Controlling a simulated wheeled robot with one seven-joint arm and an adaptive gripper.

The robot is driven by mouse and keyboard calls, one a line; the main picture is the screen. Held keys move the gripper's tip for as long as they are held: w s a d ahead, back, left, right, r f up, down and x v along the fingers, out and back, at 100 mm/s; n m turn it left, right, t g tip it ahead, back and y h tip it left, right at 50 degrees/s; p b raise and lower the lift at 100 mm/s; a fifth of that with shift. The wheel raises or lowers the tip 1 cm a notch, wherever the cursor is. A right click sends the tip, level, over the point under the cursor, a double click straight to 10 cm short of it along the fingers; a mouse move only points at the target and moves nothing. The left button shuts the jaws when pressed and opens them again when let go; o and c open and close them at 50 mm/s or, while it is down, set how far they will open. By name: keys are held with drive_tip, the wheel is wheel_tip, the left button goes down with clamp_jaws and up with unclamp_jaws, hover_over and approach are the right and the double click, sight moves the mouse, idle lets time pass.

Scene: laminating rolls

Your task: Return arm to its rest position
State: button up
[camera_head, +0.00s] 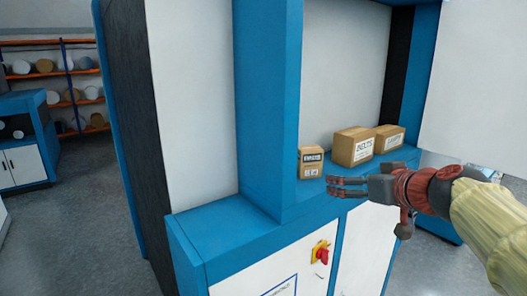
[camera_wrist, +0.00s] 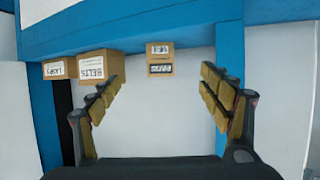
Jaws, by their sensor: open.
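My gripper (camera_head: 347,187) is in front of the blue ledge in the head view, at the end of my arm that reaches in from the right. In the wrist view its two fingers (camera_wrist: 167,100) are spread wide with nothing between them. A small cardboard box (camera_head: 311,163) with a dark label stands on the ledge just beyond the fingertips. It also shows in the wrist view (camera_wrist: 160,58), ahead of the gap between the fingers and apart from them.
On the blue ledge (camera_head: 215,222) stand a larger box labelled BELTS (camera_head: 354,146) and another box (camera_head: 389,138). A red and yellow rotary switch (camera_head: 321,252) is on the white front below. Shelves with rolls (camera_head: 60,67) stand far left. Grey floor (camera_head: 90,215) is open at left.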

drive_tip(key=s+f+m+g+h+b, duration=0.1)
drive_tip(key=s+f+b, duration=0.7)
drive_tip(key=f, duration=0.8)
drive_tip(key=s+a+f+g+h+b, duration=0.1)
drive_tip(key=s+f+g+b, duration=0.3)
drive_tip(key=f, duration=1.3)
drive_tip(key=s+a+f+m+g+h+b, duration=0.1)
drive_tip(key=s+f+g+b, duration=0.1)
drive_tip(key=s+f+b, duration=1.1)
drive_tip(key=s+f, duration=0.3)
drive_tip(key=shift+s+a+f+m, duration=0.2)
drive_tip(key=shift+s+m, duration=0.1)
drive_tip(key=shift+c, duration=0.8)
